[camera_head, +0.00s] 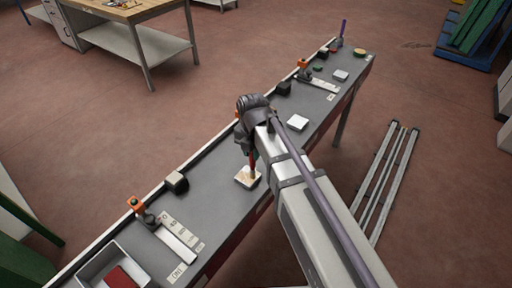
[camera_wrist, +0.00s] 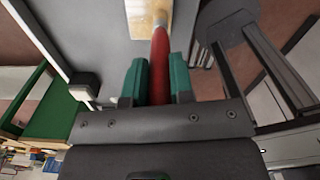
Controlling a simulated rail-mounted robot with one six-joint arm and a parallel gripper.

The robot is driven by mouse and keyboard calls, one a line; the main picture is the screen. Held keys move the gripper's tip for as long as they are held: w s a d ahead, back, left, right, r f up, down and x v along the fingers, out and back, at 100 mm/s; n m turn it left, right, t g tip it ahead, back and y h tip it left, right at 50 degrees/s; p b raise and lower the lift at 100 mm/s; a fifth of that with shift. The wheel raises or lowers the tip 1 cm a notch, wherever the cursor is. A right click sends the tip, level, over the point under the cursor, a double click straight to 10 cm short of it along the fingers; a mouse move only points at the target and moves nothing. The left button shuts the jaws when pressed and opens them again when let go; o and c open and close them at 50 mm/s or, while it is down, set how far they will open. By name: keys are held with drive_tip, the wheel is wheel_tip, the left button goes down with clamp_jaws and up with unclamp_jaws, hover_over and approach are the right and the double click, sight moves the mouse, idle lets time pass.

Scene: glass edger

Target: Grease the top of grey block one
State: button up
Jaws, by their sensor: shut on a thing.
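My gripper (camera_wrist: 158,78) has green fingers shut on a red-handled brush (camera_wrist: 160,62). In the head view the brush (camera_head: 252,164) points down from my gripper (camera_head: 250,150) over a pale square piece (camera_head: 242,182) with a tan patch on top, near the front edge of the bench. The brush tip appears at or just above this piece; contact is unclear. The piece also shows in the wrist view (camera_wrist: 135,22), partly behind the brush. A block with a pale top and dark sides (camera_head: 177,182) stands at the back rail. No label shows which block is number one.
The long grey bench (camera_head: 215,200) runs diagonally. A tray with a red item (camera_head: 95,268) and an orange-topped stop (camera_head: 137,204) are at its near end. A white block (camera_head: 298,122), a dark block (camera_head: 284,87) and small items lie farther along. Rails (camera_head: 385,185) lie on the floor at right.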

drive_tip(key=w, duration=0.2)
drive_tip(key=w+a, duration=0.1)
drive_tip(key=w, duration=0.1)
idle(3.1)
wheel_tip(320, 180, up, 6)
drive_tip(key=p, duration=0.6)
